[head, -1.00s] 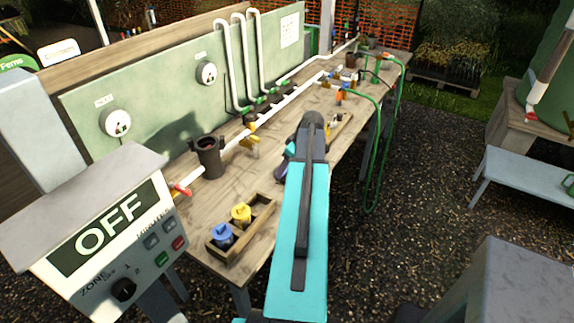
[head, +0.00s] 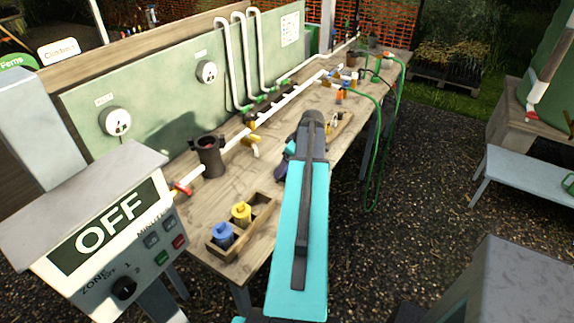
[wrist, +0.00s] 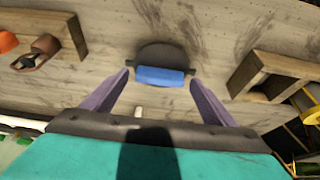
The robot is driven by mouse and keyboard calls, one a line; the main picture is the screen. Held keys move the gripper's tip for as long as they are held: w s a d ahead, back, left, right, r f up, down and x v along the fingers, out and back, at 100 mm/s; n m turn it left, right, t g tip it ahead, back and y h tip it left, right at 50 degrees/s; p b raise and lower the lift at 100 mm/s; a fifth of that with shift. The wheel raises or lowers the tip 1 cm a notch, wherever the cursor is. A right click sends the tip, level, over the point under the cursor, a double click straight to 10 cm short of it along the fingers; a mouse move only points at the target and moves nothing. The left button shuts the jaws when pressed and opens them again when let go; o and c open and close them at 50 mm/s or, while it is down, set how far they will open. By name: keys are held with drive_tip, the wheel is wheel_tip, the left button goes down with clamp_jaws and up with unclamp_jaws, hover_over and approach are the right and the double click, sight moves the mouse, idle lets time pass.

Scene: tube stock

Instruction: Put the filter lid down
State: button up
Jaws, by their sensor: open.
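The filter lid (wrist: 160,55) is a dark disc with a blue grip bar across it. In the wrist view it appears to lie on the wooden bench top, just beyond my fingertips. My gripper (wrist: 160,78) is open, with its two purple fingers spread on either side of the blue bar and a visible gap at each side. In the head view my arm hides the lid, and only a bit of a purple finger (head: 282,168) shows. The dark filter housing (head: 210,157) stands upright on the bench with its top open.
A wooden tray (head: 262,222) with a blue and a yellow piece stands at the bench's near end; its edge shows right in the wrist view (wrist: 240,75). Another wooden holder (wrist: 72,38) is at the left there. White pipework runs along the back panel. A control box (head: 150,255) stands at front left.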

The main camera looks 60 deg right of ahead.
drive_tip(key=b+v, duration=0.3)
drive_tip(key=v, duration=0.9)
idle(0.3)
idle(0.8)
